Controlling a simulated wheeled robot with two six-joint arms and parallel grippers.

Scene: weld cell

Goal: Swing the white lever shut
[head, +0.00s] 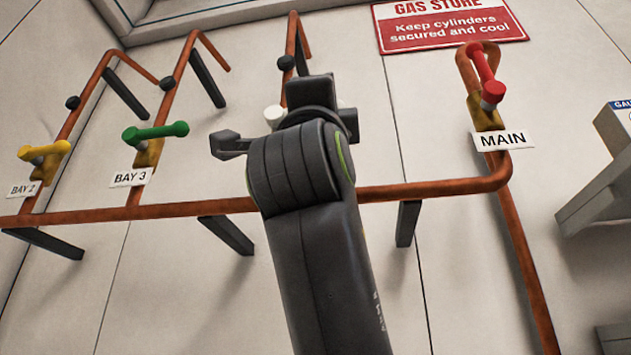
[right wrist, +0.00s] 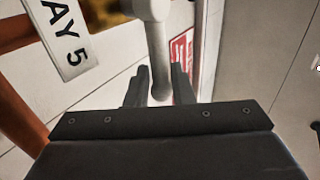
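The white lever (right wrist: 157,45) comes down from the top of the right wrist view, beside a "BAY 5" label. Its free end sits between the two fingers of my right gripper (right wrist: 160,86). The fingers stand close on either side and the lever fills the gap. In the head view my right gripper (head: 312,95) covers most of the lever; white bits (head: 273,115) show beside it. My left gripper is not in view.
Copper pipes (head: 430,190) run along the wall on dark brackets. A yellow lever (head: 45,150) at BAY 2, a green lever (head: 155,132) at BAY 3 and a red lever (head: 482,70) at MAIN are nearby. A grey shelf (head: 600,195) is at the right.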

